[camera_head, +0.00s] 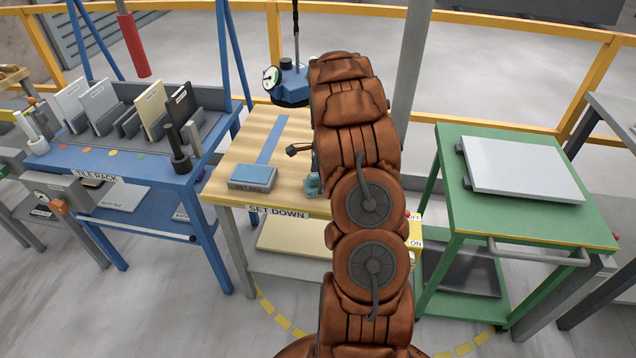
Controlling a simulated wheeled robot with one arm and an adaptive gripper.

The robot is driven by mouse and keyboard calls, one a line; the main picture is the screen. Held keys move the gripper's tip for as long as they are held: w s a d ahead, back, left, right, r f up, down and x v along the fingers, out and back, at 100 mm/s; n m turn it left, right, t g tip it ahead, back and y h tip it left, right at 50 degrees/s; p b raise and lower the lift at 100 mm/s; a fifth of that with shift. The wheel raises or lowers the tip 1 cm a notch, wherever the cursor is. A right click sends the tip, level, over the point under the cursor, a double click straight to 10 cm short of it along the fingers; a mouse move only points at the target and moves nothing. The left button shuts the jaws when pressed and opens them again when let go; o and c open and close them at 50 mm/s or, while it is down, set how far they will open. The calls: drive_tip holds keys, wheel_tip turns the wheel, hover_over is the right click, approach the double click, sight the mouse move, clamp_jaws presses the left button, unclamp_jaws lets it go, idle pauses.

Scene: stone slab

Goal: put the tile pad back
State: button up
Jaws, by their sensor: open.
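A small block-shaped pad (252,178), blue on top with a grey labelled front, lies flat on the front left of the wooden SET DOWN table (225,184). Its label is too small to read surely, so I cannot confirm it is the tile pad. My gripper (298,150) is mostly hidden behind my brown arm. A dark part of it seems to show left of the arm, above the table, to the right of the pad and apart from it. A small teal item (314,185) beside the arm is partly hidden.
A blue lifter (290,84) with a gauge hangs over the table's back. The blue tile rack (92,176) at left holds several upright tiles. A green cart (452,180) at right carries a pale slab (522,168). A blue strip (270,143) marks the wooden top.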

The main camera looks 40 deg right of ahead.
drive_tip(key=r, duration=0.3)
drive_tip(key=r+b, duration=0.1)
drive_tip(key=r, duration=0.2)
drive_tip(key=d+r+b, duration=0.1)
drive_tip(key=r, duration=0.2)
drive_tip(key=shift+s+d+r, duration=0.1)
drive_tip(key=shift+s+r, duration=0.15)
drive_tip(key=shift+r, duration=0.15)
drive_tip(key=shift+s+r, duration=0.1)
drive_tip(key=shift+r, duration=0.4)
drive_tip(key=shift+a, duration=0.2)
drive_tip(key=s+a+r+n, duration=0.3)
drive_tip(key=a+n, duration=0.1)
drive_tip(key=a, duration=0.4)
drive_tip(key=s+a+r+n+g, duration=0.1)
drive_tip(key=s+a+r+n, duration=0.15)
drive_tip(key=a, duration=0.55)
drive_tip(key=s+a+r+n, duration=0.2)
drive_tip(key=s+a+n, duration=0.1)
drive_tip(key=a+n, duration=0.3)
drive_tip(key=s+a+n, duration=0.6)
drive_tip(key=s+a, duration=0.2)
drive_tip(key=s, duration=0.2)
drive_tip(key=s+a+f+n+g+h, duration=0.1)
drive_tip(key=s+a+n, duration=0.5)
drive_tip(key=s, duration=0.5)
drive_tip(key=shift+s+a+g, duration=0.15)
drive_tip(key=shift+a+g, duration=0.15)
drive_tip(key=shift+a, duration=0.6)
drive_tip(key=shift+f, duration=0.1)
